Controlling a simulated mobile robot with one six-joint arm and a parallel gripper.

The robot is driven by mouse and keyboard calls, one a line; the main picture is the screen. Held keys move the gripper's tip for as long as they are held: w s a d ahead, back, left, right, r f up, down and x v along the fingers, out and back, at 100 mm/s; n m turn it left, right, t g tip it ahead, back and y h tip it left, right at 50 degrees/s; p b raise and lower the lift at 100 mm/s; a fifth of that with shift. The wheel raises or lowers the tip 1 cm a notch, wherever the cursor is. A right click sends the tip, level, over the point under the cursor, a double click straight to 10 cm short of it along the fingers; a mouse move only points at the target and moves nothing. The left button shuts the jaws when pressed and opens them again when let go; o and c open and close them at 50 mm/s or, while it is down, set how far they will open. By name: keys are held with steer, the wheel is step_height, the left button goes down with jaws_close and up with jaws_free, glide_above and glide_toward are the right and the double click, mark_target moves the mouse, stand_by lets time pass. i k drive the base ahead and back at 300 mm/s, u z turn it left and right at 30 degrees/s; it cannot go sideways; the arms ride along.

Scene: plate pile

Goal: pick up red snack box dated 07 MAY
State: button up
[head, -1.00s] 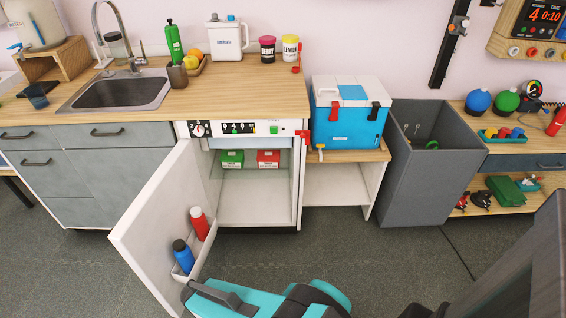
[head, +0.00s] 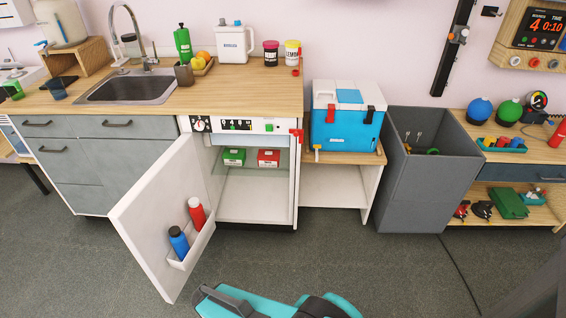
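A red snack box (head: 268,158) sits on the upper shelf inside the open under-counter fridge (head: 252,205). A green box (head: 234,157) sits just to its left. Both have pale labels on the front, too small to read, so I cannot tell any date. A teal and dark part of my own body shows at the bottom edge, well in front of the fridge. The tips of my gripper are not in view.
The white fridge door (head: 150,215) stands open to the left, with a blue bottle (head: 179,243) and a red bottle (head: 197,216) in its rack. A blue cooler (head: 345,130) and grey bin (head: 428,190) stand to the right. The floor in front is clear.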

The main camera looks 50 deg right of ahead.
mark_target(261, 164)
steer(key=u, duration=0.15)
steer(key=i, duration=0.85)
steer(key=z, duration=0.45)
